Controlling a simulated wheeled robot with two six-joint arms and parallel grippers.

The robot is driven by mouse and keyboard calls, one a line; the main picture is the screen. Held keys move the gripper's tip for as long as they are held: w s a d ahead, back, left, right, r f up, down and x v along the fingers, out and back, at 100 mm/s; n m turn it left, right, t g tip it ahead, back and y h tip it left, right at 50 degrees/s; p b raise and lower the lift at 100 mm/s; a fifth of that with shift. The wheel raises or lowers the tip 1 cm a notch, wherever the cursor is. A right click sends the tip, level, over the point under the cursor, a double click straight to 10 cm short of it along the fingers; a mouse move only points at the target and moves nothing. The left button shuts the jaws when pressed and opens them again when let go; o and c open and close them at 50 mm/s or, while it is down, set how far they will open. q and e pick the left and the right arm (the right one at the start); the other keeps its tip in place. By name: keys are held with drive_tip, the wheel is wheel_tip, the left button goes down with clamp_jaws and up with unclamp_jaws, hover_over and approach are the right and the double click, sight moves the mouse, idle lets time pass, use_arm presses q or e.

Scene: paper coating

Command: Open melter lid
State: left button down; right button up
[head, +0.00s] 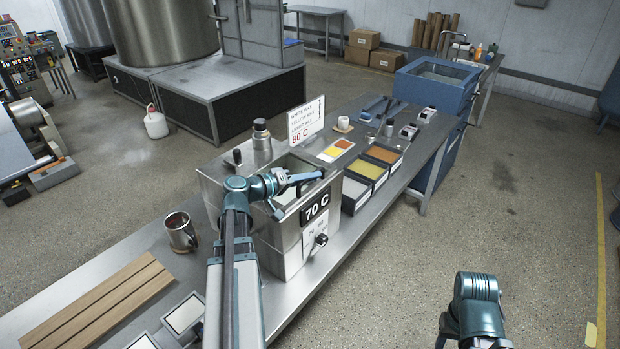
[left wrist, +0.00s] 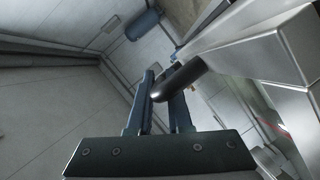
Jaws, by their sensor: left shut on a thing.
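The melter (head: 287,237) is a steel box on the bench with a "70 C" label and a dial on its front. My left gripper (head: 318,175) reaches over its top from the left. In the left wrist view my left gripper (left wrist: 166,82) is shut on a black handle (left wrist: 182,79), which lies between its two fingers. A grey metal part (left wrist: 255,45) runs from this handle to the upper right. My arm hides part of the melter's top, and I cannot tell how far the lid stands open.
Wax trays (head: 366,173) stand right of the melter, and a sign (head: 306,120) stands behind it. A metal mug (head: 180,232) and wooden boards (head: 98,304) are on the bench to the left. The floor at right is clear.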

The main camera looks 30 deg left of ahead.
use_arm(q)
drive_tip(key=shift+r, duration=0.1)
drive_tip(key=shift+a+r+p, duration=0.2)
drive_tip(key=shift+r+p, duration=0.35)
drive_tip(key=w+a+r+n+t+h+p, duration=0.1)
drive_tip(key=a+r+n+t+h+p, duration=0.15)
drive_tip(key=a+r+n+p, duration=0.65)
drive_tip(key=a+r+n+t+b, duration=0.1)
drive_tip(key=a+r+n+b, duration=0.1)
drive_tip(key=a, duration=0.4)
drive_tip(key=a+r+n+t+b, duration=0.1)
drive_tip(key=a+r+n+b, duration=0.1)
drive_tip(key=a, duration=0.4)
drive_tip(key=shift+w+r+n+y, duration=0.35)
drive_tip(key=shift+r+n+y, duration=0.15)
drive_tip(key=shift+n, duration=0.3)
drive_tip(key=shift+a+t, duration=0.1)
drive_tip(key=shift+t, duration=0.15)
drive_tip(key=c, duration=0.8)
unclamp_jaws()
drive_tip(key=shift+c, duration=0.2)
drive_tip(key=shift+b, duration=0.3)
